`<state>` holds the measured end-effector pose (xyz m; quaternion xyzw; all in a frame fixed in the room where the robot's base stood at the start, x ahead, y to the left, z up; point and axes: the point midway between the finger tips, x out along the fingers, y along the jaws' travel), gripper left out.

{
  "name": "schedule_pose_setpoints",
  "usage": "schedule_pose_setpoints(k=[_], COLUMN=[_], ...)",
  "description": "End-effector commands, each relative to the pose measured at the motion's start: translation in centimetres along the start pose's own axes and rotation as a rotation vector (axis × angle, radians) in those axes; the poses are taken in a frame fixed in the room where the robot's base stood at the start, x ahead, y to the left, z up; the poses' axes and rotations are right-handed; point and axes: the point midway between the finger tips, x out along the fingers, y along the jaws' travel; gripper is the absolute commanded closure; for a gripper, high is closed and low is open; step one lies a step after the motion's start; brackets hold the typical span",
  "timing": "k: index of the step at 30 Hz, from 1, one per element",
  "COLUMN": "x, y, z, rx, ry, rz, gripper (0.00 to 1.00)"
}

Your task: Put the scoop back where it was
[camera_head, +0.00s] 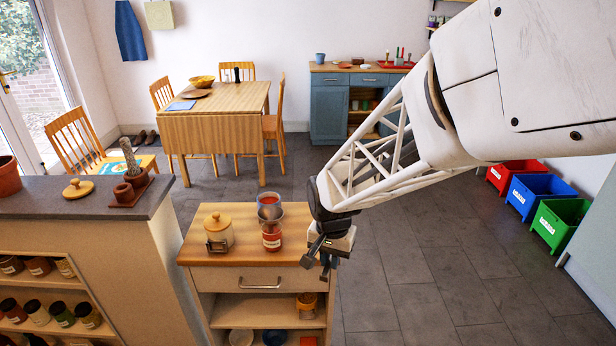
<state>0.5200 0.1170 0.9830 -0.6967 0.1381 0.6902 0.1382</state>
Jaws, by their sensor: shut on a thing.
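My gripper (318,262) is at the right front corner of the wooden-topped cabinet, with its fingers pointing down near the drawer front. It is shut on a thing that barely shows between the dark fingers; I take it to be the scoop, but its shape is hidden. A cream canister (218,234) with a wooden lid stands on the cabinet top, left of my gripper. A small dark metal bracket (216,246) shows at its front. A jar with red contents (271,240) stands to its right, with a grey, cup-like or funnel-like piece (270,212) above or behind it.
The cabinet top (240,256) has bare wood at the front. Below it are a drawer handle (263,284) and open shelves with bowls and a jar (306,304). A grey-topped counter (50,195) stands left. Floor to the right is clear up to the coloured bins (540,192).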

Motion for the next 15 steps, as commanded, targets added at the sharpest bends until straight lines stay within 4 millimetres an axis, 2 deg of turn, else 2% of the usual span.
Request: schedule_pose_setpoints(k=[8, 15], x=[0.3, 0.6], y=[-1.3, -3.3], z=[-1.9, -4.6], rx=[0.0, 0.0], ry=[-0.001, -0.001], rz=[0.001, 0.0], gripper=[1.0, 1.0])
